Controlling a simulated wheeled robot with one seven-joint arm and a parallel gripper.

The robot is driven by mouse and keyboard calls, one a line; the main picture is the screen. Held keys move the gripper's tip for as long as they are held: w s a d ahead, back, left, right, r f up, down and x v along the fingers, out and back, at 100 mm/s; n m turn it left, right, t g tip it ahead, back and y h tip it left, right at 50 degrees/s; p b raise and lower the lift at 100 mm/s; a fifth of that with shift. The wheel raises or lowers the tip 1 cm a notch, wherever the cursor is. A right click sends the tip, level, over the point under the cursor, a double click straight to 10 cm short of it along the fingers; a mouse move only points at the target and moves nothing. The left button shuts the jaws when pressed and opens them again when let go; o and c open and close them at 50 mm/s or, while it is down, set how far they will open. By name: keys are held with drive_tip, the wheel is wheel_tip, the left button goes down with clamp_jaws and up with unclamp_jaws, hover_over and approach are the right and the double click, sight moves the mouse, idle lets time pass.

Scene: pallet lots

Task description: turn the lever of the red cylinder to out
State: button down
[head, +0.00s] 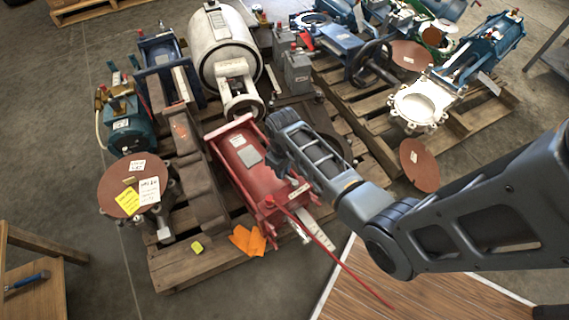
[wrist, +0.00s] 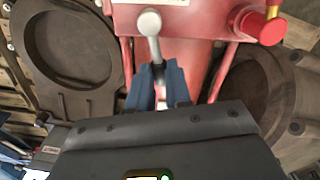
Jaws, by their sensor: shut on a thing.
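The red cylinder (head: 238,165) lies on the wooden pallet in the head view, and its red body fills the top middle of the wrist view (wrist: 195,45). A lever (wrist: 151,25) with a pale round knob stands in front of the red body in the wrist view. My gripper (wrist: 160,80) is shut on the lever's stem, with the blue fingertips on either side and the knob beyond them. In the head view my gripper (head: 276,145) is at the right side of the cylinder's far end, and the lever is hidden there.
A red fitting (wrist: 262,25) with a brass piece sits right of the lever. Dark round-holed plates flank the cylinder. A white drum (head: 218,45) stands behind it, and brown-grey bodies (head: 200,185) lie to its left. Orange tags (head: 247,241) lie at the near pallet edge (head: 205,268).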

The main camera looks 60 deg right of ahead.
drive_tip(key=shift+a+n+p, duration=0.4)
drive_tip(key=shift+n+p, duration=0.2)
drive_tip(key=shift+n, duration=0.3)
drive_tip(key=shift+a+n+p, duration=0.35)
drive_tip(key=shift+n+p, duration=0.2)
drive_tip(key=shift+n, duration=0.35)
drive_tip(key=shift+a+n+p, duration=0.4)
drive_tip(key=shift+n+p, duration=0.2)
drive_tip(key=shift+n, duration=0.3)
drive_tip(key=shift+a, duration=0.1)
drive_tip(key=c, duration=1.1)
unclamp_jaws()
drive_tip(key=shift+o, duration=0.2)
wheel_tip(320, 180, up, 8)
drive_tip(key=p, duration=0.2)
drive_tip(key=shift+f, duration=0.1)
